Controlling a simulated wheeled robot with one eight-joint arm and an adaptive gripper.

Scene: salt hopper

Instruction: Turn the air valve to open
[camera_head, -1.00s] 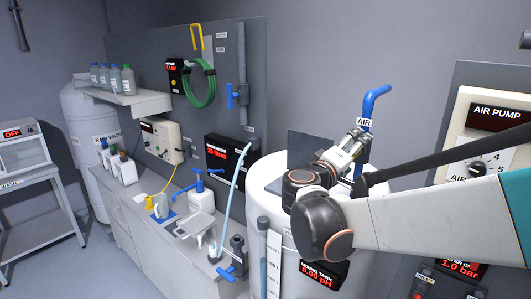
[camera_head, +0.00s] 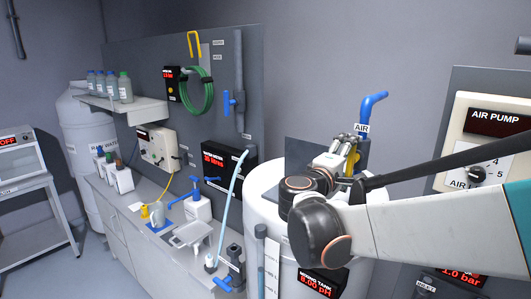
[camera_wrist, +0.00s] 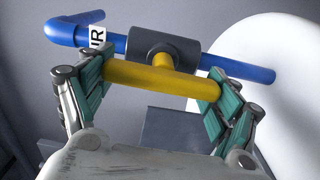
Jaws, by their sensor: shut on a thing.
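The air valve shows in the wrist view as a dark grey body (camera_wrist: 165,50) on a blue pipe (camera_wrist: 238,70) with a label ending in "IR". Its yellow bar handle (camera_wrist: 160,78) lies roughly along the pipe, joined by a short yellow stem. My gripper (camera_wrist: 158,82) is shut on the handle, with one green pad at each end of the bar. In the head view the blue air pipe (camera_head: 370,105) rises beside the white tank, with an AIR label. My gripper (camera_head: 350,145) is in front of it and hides most of the valve. A bit of yellow handle (camera_head: 352,160) shows.
The white mixing tank (camera_head: 268,185) stands under the valve. The air pump panel (camera_head: 480,120) is at the right, behind my arm. The bench (camera_head: 130,205) at the left holds a blue-handled pump, a tray and bottles. A grey board (camera_head: 150,85) stands behind it.

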